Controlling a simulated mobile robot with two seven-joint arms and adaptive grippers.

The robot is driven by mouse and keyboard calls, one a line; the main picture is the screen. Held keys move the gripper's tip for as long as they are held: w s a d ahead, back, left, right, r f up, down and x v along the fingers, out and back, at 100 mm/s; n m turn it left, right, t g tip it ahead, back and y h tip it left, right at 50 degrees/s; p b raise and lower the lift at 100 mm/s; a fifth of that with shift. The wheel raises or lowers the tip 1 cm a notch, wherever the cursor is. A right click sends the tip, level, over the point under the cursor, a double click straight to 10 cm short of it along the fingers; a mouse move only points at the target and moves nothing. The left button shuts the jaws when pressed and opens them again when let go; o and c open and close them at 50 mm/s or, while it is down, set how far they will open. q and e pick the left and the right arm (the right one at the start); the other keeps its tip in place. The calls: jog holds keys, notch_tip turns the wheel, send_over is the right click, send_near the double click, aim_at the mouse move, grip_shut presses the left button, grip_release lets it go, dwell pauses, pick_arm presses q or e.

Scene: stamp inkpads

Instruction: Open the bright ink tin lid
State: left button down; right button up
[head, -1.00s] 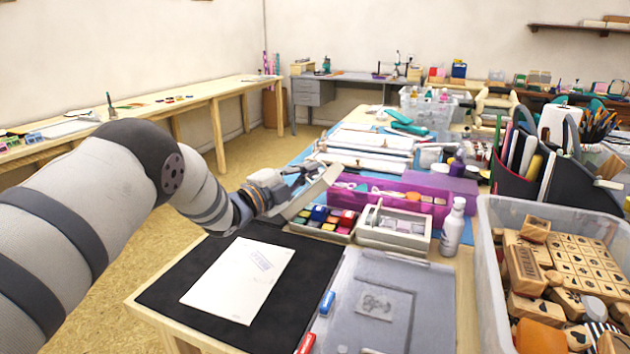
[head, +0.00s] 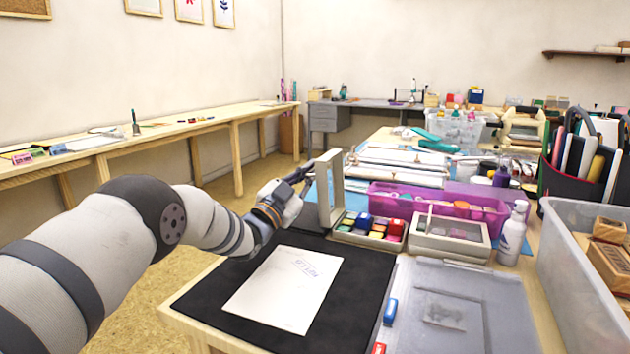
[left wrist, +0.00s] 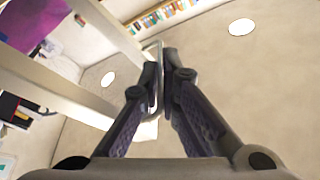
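The bright ink tin (head: 341,236) holds several red, blue, green and yellow pads. Its pale framed lid (head: 323,195) stands open, about upright at the tin's left side. My left gripper (head: 304,176) is at the lid's outer left face. In the left wrist view its fingers (left wrist: 159,78) are nearly together with a thin pale loop, seemingly the lid's handle, between them. The lid's frame (left wrist: 118,38) also shows there, at the left. My right gripper is not in view.
A second tin (head: 447,249) with a clear-windowed lid, shut, stands right of the bright one. A purple tray (head: 485,214) is behind both, a white bottle (head: 512,236) to the right. A paper sheet (head: 284,288) lies on the black mat (head: 222,309) in front.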

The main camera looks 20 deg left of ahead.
pick_arm(q)
jog(key=shift+a+f+n+y, duration=0.25)
jog(key=shift+a+n+y, duration=0.15)
jog(key=shift+a+n, duration=0.25)
jog(key=c, duration=2.1)
grip_release()
jog(key=shift+f, duration=0.1)
jog(key=s, duration=0.4)
jog(key=s+a, duration=0.1)
jog(key=s, duration=0.3)
jog(key=s+a, duration=0.1)
jog(key=s, duration=0.4)
jog(key=shift+a+f, duration=0.15)
jog(key=shift+a, duration=0.05)
